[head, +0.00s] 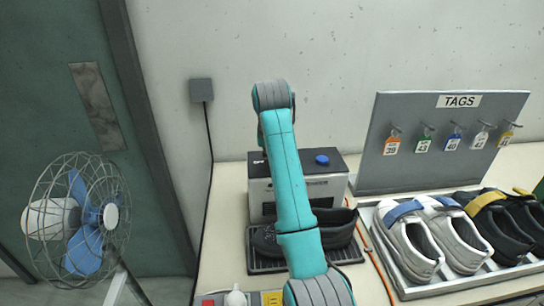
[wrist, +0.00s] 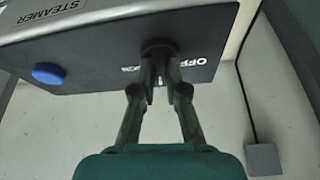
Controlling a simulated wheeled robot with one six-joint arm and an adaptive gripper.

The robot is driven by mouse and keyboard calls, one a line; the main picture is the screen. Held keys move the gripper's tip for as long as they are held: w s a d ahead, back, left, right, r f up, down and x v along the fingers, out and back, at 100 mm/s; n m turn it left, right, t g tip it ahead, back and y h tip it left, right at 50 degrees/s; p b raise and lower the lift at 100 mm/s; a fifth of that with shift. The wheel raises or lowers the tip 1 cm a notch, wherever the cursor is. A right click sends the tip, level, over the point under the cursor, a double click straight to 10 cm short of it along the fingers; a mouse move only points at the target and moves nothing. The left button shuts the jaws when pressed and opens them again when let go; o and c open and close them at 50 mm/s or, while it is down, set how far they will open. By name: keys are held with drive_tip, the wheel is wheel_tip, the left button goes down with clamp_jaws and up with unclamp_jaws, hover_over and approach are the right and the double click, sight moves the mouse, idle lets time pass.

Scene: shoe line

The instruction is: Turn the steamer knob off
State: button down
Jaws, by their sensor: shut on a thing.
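The steamer (head: 326,190) is a pale box with a dark top, standing at the back of the bench against the wall. Its dark top and the STEAMER lettering also show in the wrist view (wrist: 100,62). The dark round knob (wrist: 158,46) sits on that top, with white OFF lettering beside it. My gripper (wrist: 160,58) is shut on the knob, with one finger on each side. The fingers cover much of the knob, so I cannot tell which way it is turned. In the head view my arm hides the knob and the gripper.
A blue cap (head: 322,160) is on the steamer's top. A black shoe (head: 334,228) lies on a dark tray before the steamer. Right are a TAGS board (head: 440,150) and a rack of shoes (head: 412,290). A caged fan (head: 80,220) stands left.

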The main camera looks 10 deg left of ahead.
drive_tip(key=n+y, duration=0.1)
drive_tip(key=n, duration=0.2)
drive_tip(key=n+g+y, duration=0.1)
drive_tip(key=n, duration=0.2)
drive_tip(key=shift+d, duration=0.15)
drive_tip(key=n+g, duration=0.1)
drive_tip(key=n, duration=0.2)
drive_tip(key=n+g+y, duration=0.1)
drive_tip(key=n, duration=0.3)
drive_tip(key=shift+w+y, duration=0.1)
drive_tip(key=shift+y, duration=0.2)
drive_tip(key=shift+n, duration=0.3)
drive_tip(key=c, duration=1.2)
unclamp_jaws()
drive_tip(key=shift+d, duration=0.1)
